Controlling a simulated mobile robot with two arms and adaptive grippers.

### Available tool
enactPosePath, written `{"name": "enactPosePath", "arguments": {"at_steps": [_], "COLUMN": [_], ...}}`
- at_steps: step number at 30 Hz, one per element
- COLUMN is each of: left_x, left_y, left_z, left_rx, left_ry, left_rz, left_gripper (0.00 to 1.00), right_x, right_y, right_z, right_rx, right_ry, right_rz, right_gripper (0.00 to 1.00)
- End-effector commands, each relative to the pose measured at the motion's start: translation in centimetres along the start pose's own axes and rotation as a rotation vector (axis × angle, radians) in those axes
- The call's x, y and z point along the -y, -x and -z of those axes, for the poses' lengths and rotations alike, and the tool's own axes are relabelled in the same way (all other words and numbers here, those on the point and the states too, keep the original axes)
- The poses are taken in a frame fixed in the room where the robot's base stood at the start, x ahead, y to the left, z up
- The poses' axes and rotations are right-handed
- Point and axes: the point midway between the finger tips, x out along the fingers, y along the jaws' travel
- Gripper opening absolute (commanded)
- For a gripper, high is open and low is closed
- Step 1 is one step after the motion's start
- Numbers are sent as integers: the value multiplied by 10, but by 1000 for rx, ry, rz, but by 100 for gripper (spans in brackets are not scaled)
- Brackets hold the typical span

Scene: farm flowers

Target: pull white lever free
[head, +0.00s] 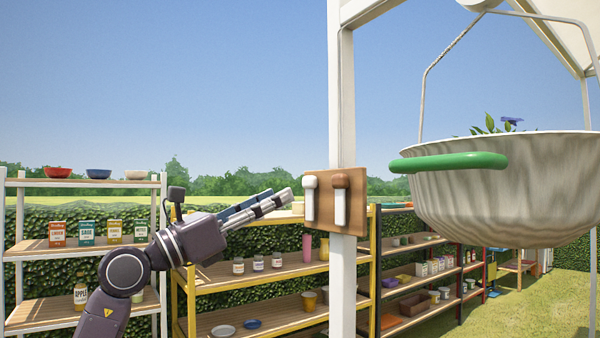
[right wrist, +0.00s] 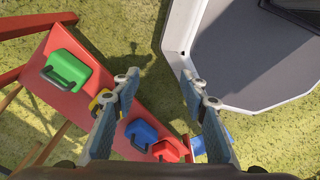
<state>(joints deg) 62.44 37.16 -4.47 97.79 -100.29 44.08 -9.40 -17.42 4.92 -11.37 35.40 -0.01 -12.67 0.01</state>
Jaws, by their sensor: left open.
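A wooden board (head: 325,177) is fixed to a white post in the head view. It carries two levers side by side. The left one is the white lever (head: 310,200), with a white rounded top and a white bar hanging down. The right lever (head: 341,205) has a brown top and a white bar. My left gripper (head: 279,199) is open, just left of the white lever and level with it. A small gap shows in the picture; the depth between them is unclear. My right gripper (right wrist: 161,78) is open and empty in the right wrist view, above grass.
A large hanging planter (head: 520,190) with a green handle (head: 450,162) is right of the post. Shelves (head: 85,245) with boxes and jars stand behind. Below my right gripper is a red bench (right wrist: 85,98) with coloured blocks.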

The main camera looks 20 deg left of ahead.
Motion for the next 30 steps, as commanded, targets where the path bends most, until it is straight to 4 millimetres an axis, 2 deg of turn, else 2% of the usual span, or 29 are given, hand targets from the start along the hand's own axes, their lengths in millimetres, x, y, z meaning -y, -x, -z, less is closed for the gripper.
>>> {"name": "enactPosePath", "arguments": {"at_steps": [3,12,16,21,28,30], "left_x": [4,4,3,2,2,2], "left_y": [-6,-53,-68,-76,-76,-76], "left_z": [-13,-15,-13,-11,-10,-10], "left_rx": [2,3,2,2,2,2], "left_ry": [-40,-36,-36,-37,-37,-37], "left_rz": [-5,-4,-6,-6,-6,-6], "left_gripper": [42,42,42,42,42,34], "right_x": [1,8,9,8,6,5], "right_y": [6,32,39,41,41,41], "right_z": [4,11,12,12,11,11], "right_rx": [-6,-12,-12,-12,-11,-10], "right_ry": [2,-1,-2,-2,-1,-1], "right_rz": [1,10,11,11,8,7], "right_gripper": [40,40,40,40,40,40]}}
